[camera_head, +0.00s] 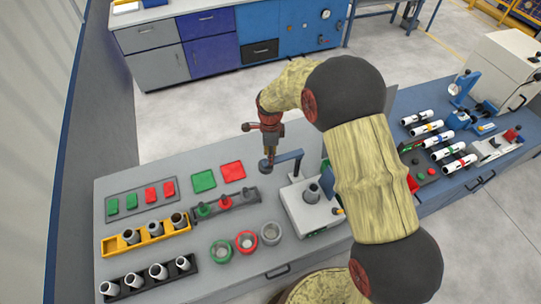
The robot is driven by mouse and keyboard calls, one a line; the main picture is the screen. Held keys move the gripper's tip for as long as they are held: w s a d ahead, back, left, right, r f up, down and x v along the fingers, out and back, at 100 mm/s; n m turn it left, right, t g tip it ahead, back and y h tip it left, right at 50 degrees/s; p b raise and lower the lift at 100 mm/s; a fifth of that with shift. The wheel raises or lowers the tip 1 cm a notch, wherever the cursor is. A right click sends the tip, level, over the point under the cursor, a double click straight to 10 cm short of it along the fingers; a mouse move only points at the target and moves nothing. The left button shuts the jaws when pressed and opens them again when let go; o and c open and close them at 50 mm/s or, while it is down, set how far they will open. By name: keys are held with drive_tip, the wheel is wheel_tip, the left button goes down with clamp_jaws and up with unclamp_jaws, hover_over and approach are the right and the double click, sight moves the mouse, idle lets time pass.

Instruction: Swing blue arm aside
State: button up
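The blue arm (289,157) is a slim dark blue bar on the white device (302,213) at the middle of the bench. It points left, with a round dark end (265,166) out over the bench, apart from the grey pipe piece (312,193) standing on the device. My gripper (270,157) points down at the left end of the blue arm. Its fingertips are small and overlap that end, so I cannot tell contact or whether they are open.
A yellow rack (147,239) and a black rack (149,282) hold grey pipe pieces at the left front. Green, red and grey rings (245,241) lie beside the device. Red and green pads (204,181) lie behind. White tubes (427,129) and a microscope-like device (462,90) are at right.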

drive_tip(key=shift+o, duration=0.5)
drive_tip(key=shift+r, duration=0.1)
wheel_tip(320, 180, up, 12)
idle(0.7)
